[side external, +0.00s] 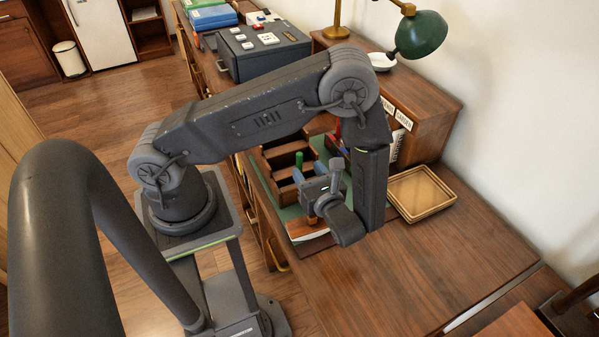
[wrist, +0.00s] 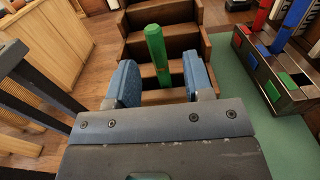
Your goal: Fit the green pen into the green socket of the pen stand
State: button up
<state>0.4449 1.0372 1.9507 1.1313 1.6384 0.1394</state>
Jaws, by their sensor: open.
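The green pen (wrist: 156,55) stands upright at a stepped wooden organizer, and its top shows in the side view (side external: 299,159). My gripper (wrist: 161,78) is open, its two blue fingers spread left and right of the pen in the wrist view; I cannot tell how deep the pen is between them. The pen's lower end is hidden. In the side view my gripper (side external: 312,196) is low over the green mat. The dark pen stand (wrist: 268,75) is at the right of the wrist view, with a red pen, a blue pen and coloured sockets, including a green socket (wrist: 271,91).
The wooden organizer (side external: 283,147) lies close by my gripper. A green mat (wrist: 235,105) covers the desk there. An empty wooden tray (side external: 447,206) lies to the right. A green lamp (side external: 420,36) and a grey box (side external: 258,58) stand behind. The front desk (side external: 400,285) is clear.

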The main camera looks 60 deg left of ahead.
aim_at(301, 164)
jog(key=shift+s+a, duration=0.15)
jog(key=shift+a, duration=3.05)
grip_shut()
